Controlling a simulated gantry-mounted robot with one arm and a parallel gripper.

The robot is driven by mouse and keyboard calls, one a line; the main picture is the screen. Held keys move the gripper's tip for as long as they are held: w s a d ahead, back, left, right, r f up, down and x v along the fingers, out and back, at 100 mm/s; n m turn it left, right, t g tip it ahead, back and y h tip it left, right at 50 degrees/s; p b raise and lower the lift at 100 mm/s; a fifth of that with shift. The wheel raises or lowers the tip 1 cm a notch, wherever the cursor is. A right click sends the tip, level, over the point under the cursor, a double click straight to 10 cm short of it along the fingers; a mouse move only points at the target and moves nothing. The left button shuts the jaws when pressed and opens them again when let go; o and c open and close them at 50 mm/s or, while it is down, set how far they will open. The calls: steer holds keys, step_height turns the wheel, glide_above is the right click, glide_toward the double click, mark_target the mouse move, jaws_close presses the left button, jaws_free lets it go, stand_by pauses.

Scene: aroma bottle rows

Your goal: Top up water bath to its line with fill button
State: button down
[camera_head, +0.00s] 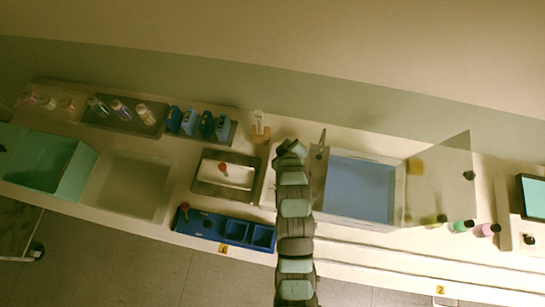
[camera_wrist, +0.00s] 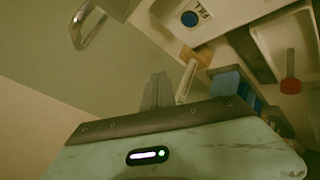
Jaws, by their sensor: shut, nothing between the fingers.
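The water bath (camera_head: 315,208) stands right of my arm in the head view, with blue water (camera_head: 360,188) inside. Its clear lid (camera_head: 440,180) stands open on the right. The level line cannot be made out. The round blue fill button (camera_wrist: 189,18), marked FILL, is on a pale panel at the top of the wrist view. My arm hides that panel area in the head view. My gripper (camera_wrist: 157,88) is shut and empty, apart from the button and below it in the wrist view. A metal spout (camera_wrist: 88,25) shows at the upper left; it also rises behind the bath (camera_head: 322,137).
Left of my arm are a grey tray with a red-knobbed tool (camera_head: 224,168), a blue divided rack (camera_head: 237,230), blue boxes (camera_head: 207,124) and a bottle tray (camera_head: 122,118). Small bottles (camera_head: 460,226) and a screen device (camera_head: 531,198) stand right of the bath.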

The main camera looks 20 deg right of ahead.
steer(key=shift+s+a+f, duration=0.1)
steer(key=shift+s+f, duration=0.1)
stand_by(0.3)
steer(key=shift+f+b, duration=1.7)
steer(key=shift+f, duration=2.7)
steer(key=shift+f, duration=0.1)
steer(key=shift+f+b, duration=0.3)
steer(key=shift+b, duration=0.05)
steer(key=shift+f, duration=0.4)
stand_by(1.4)
steer(key=shift+r, duration=0.85)
